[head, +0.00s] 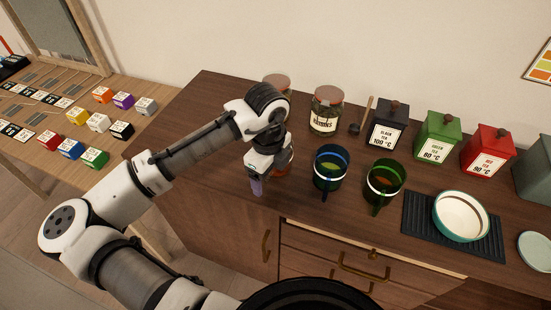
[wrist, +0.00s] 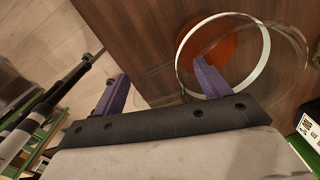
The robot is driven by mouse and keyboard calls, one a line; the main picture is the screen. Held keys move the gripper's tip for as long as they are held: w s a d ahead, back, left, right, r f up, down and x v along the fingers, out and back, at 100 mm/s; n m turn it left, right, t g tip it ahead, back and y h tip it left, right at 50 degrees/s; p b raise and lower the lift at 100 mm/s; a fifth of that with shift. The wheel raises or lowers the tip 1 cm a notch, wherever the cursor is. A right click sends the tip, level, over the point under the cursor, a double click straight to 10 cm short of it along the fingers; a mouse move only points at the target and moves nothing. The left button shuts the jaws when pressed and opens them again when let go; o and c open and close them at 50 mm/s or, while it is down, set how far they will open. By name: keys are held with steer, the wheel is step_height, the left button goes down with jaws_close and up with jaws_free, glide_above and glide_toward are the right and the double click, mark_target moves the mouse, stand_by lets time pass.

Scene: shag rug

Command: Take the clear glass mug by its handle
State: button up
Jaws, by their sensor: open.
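The clear glass mug (wrist: 288,62) shows in the wrist view with a white band and an orange-red bottom. In the head view it is mostly hidden behind my gripper (head: 257,188), with a little orange showing. My gripper in the wrist view (wrist: 161,71) is open, its two purple fingers apart. The faint outline of the mug's handle (wrist: 152,88) appears between the fingers. The right finger overlaps the mug's banded side in the picture; I cannot tell whether it touches.
A blue mug (head: 329,171) and a green mug (head: 383,185) stand to the right on the wooden cabinet (head: 215,105). Jars, including one labelled jar (head: 325,110), stand behind. Tea tins and a teal bowl (head: 460,215) on a black mat (head: 416,223) are farther right.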

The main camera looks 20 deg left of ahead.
steer(key=c, duration=1.2)
steer(key=shift+c, duration=0.2)
steer(key=shift+r, duration=0.1)
